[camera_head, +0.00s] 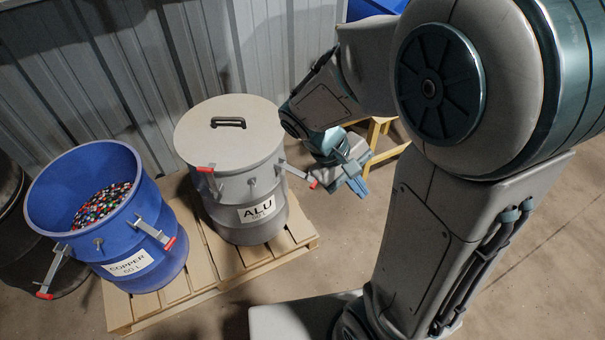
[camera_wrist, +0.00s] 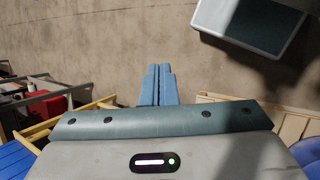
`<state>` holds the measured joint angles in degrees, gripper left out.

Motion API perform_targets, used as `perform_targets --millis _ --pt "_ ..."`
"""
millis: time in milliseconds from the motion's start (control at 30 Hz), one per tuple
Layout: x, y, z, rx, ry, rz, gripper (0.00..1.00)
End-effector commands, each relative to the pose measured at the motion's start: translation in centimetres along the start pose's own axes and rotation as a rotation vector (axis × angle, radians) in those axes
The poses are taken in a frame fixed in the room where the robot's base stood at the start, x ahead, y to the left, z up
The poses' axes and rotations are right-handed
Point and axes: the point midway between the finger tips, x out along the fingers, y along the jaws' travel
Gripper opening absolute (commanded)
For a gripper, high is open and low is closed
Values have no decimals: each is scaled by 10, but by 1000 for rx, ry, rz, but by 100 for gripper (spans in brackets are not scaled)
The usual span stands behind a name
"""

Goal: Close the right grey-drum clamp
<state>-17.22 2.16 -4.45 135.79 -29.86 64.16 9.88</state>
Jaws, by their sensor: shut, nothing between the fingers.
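The grey drum (camera_head: 225,185) marked ALU stands on a pallet with its grey lid (camera_head: 215,130) on top. Its right clamp (camera_head: 298,173) sticks outward and down from the drum's right side, its red tip away from the wall. The left clamp (camera_head: 210,178) stands upright against the drum, its red tip near the rim. My gripper (camera_head: 358,186) is right of the right clamp's red tip, apart from it, shut and empty. In the wrist view its blue fingers (camera_wrist: 158,84) lie together over bare floor; no clamp shows there.
An open blue drum (camera_head: 150,200) marked COPPER, holding colourful granules, stands left on the same pallet (camera_head: 235,273), its clamps sticking out. A wooden frame (camera_head: 385,150) is behind my gripper. A corrugated wall (camera_head: 105,80) stands behind the drums.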

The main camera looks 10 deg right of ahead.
Motion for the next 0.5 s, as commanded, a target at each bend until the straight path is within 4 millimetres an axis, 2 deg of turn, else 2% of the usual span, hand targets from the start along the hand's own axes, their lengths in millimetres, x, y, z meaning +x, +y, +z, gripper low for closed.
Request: perform_targets --millis 33,100,267,500 --pt "27 -10 -18 -52 -48 63 0" --pt "47 -14 -35 -115 -104 156 0" --pt "87 -26 -79 -251 -207 385 0" --pt "139 -58 -157 -452 -301 770 0"
